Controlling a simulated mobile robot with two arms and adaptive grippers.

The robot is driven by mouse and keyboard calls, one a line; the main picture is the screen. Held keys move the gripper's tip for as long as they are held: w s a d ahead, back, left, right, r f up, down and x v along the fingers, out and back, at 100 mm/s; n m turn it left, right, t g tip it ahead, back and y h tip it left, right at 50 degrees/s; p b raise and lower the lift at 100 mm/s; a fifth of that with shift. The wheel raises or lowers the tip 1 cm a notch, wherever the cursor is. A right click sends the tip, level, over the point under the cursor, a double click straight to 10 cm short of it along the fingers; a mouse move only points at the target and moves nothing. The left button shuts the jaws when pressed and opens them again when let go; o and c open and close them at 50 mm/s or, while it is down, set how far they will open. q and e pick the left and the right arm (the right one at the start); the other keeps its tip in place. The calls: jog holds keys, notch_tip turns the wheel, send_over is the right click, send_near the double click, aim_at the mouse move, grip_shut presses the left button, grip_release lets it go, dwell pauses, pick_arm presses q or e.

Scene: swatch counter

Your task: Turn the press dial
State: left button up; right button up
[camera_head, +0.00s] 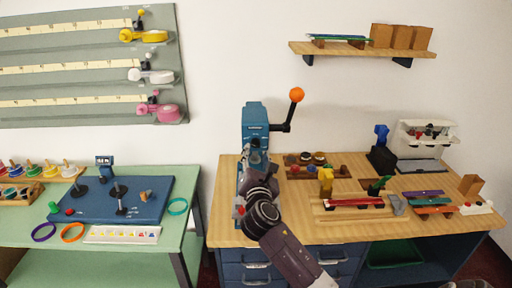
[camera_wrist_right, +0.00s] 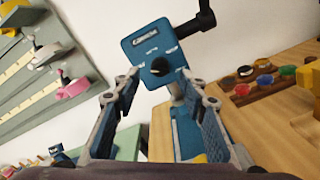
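The blue press (camera_head: 256,118) stands at the left end of the wooden counter, with a black lever arm ending in an orange ball (camera_head: 297,94). In the right wrist view the press (camera_wrist_right: 150,41) shows its blue front plate, with a dark round dial (camera_wrist_right: 160,67) low on it. My right gripper (camera_head: 257,160) is in front of the press and hides its lower part in the head view. In the wrist view the right gripper (camera_wrist_right: 156,80) is open, its fingers apart and the dial showing between the tips. Whether they touch the dial cannot be told. My left gripper is not in view.
The wooden counter (camera_head: 450,219) holds a tray of round pots (camera_head: 318,172), a wooden fixture with a red strip (camera_head: 355,203), and a white rack (camera_head: 425,140). A green table (camera_head: 182,228) stands at the left. A shelf (camera_head: 362,50) hangs above.

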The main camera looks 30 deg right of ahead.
aim_at(256, 146)
jog(key=shift+x, duration=2.2)
jog(key=shift+c, duration=0.4)
jog(key=shift+f, duration=0.1)
grip_shut()
